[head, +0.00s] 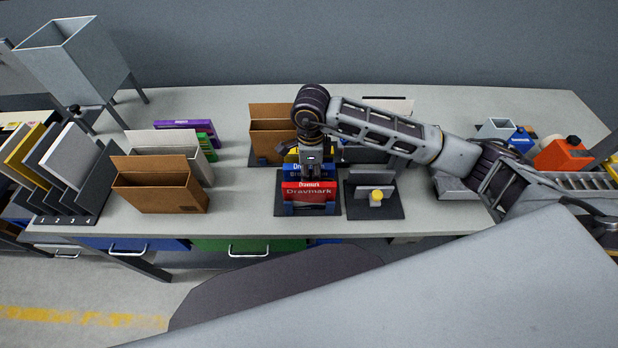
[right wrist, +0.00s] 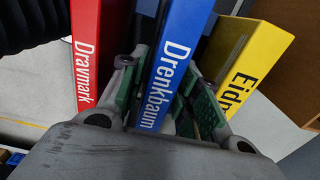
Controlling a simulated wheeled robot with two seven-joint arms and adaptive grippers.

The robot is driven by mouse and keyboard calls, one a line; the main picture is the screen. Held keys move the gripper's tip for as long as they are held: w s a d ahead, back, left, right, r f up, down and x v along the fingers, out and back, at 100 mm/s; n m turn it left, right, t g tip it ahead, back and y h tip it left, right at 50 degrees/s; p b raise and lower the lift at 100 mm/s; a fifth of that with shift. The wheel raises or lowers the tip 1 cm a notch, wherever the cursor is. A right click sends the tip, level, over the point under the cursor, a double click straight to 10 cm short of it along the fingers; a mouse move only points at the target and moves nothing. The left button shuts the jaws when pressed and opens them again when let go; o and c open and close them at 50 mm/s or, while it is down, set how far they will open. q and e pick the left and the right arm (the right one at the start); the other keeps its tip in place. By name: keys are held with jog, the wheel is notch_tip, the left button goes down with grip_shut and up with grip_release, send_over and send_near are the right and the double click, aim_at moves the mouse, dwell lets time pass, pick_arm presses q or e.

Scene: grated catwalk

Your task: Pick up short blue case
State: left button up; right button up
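The blue case with Drenkbaum on its spine (right wrist: 175,65) stands between a red Dravmark case (right wrist: 87,50) and a yellow case (right wrist: 245,55). In the head view the blue case (head: 291,171) shows partly behind the red case (head: 309,191); the yellow case (head: 292,157) is behind it. My right gripper (head: 314,165) reaches down over this row from above. In the right wrist view its fingers (right wrist: 163,95) are on either side of the blue case, pads close to its faces. Whether they press on it I cannot tell. My left gripper is not in view.
The cases stand on a dark base (head: 335,206) on the grey table. A grey holder with a yellow knob (head: 376,195) is close on the right. A slotted rack (head: 70,200) is at far left.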

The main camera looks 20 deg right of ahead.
jog(key=shift+a+f+p, duration=0.2)
jog(key=shift+f+p, duration=0.4)
jog(key=shift+f, duration=1.6)
jog(key=shift+c, duration=0.5)
grip_shut()
